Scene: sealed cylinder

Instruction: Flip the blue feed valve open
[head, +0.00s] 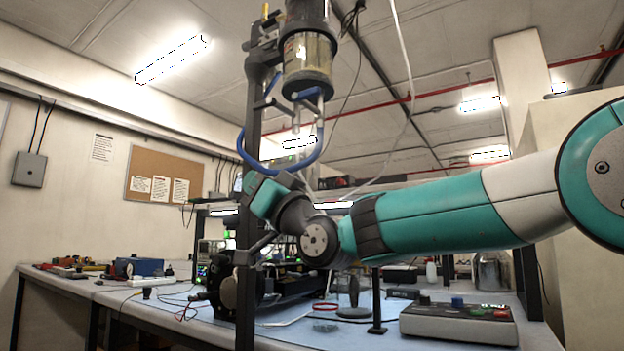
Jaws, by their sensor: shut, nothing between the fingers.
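A clear-walled cylinder (306,55) with dark end caps hangs high on a dark upright post (250,130). A blue fitting (306,93) sits just under it; I cannot tell whether this is the feed valve or how it is turned. A blue hose (243,150) loops down from the post and back up beneath the cylinder. My arm reaches in from the right, and its teal wrist end is below the cylinder, close to the post and the hose.
A grey control box (459,323) with coloured knobs stands at the bench's front right. Dark machinery (275,285) sits behind the post. A blue box (138,267) and small tools lie on the left bench. Thin cables hang beside the cylinder.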

